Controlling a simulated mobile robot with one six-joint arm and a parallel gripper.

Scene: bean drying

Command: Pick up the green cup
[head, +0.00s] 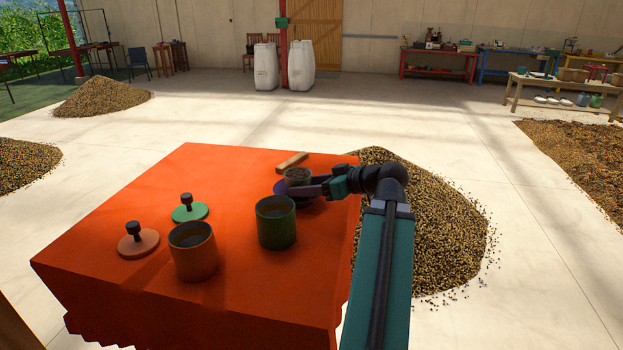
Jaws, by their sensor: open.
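A small green cup (298,174) with dark contents stands on a purple saucer (280,187) near the back right of the orange-covered table. My gripper (305,190) reaches in from the right, low at the cup. One purple finger shows across the front of the cup; the other finger is hidden. The gripper is open, and I cannot tell whether it touches the cup. A larger green canister (276,228), open at the top, stands just in front and hides part of the saucer.
An orange canister (193,256), a green lid (190,213) and an orange lid (138,243) are at the left on the table (120,290). A wooden block (292,162) lies behind the cup. A bean pile (440,230) is on the floor to the right.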

